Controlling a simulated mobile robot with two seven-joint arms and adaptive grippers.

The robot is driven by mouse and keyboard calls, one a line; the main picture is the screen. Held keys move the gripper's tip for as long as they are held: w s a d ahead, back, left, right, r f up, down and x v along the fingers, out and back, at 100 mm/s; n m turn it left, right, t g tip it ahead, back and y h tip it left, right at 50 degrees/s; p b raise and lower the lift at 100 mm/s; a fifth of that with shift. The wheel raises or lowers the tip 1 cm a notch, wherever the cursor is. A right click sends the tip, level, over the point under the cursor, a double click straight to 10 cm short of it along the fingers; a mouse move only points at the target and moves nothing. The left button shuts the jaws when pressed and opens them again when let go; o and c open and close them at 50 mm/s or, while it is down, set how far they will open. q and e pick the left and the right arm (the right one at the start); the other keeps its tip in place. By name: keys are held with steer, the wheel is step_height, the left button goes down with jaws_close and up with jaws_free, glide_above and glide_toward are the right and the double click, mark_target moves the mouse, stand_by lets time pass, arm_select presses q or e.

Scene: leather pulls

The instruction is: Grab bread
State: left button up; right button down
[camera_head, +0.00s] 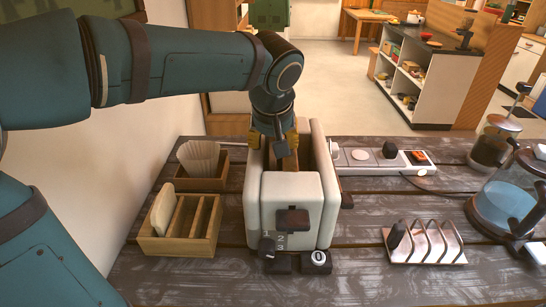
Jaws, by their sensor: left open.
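A pale slice of bread (162,209) stands upright in the left slot of a wooden rack (182,245), left of the toaster. A cream toaster (291,188) with a dark lever and dial on its front stands in the middle of the table. My left gripper (273,140) is open, pointing down over the toaster's left slot, with yellow finger parts on either side. Whether bread is between its fingers or inside the slot cannot be told, as the gripper and toaster walls hide it. My right gripper is not in view.
A wooden tray (213,184) with paper filters (199,157) stands behind the rack. A power strip (352,158) lies behind right. A metal toast rack (427,243), a glass kettle (504,199) and a French press (491,145) stand at right. The right front table is clear.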

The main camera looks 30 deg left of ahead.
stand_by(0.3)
arm_select(q)
jaws_close()
steer(key=shift+r+p, duration=0.5)
step_height(320, 180, up, 9)
steer(key=shift+r+p, duration=0.2)
steer(key=shift+p, duration=0.75)
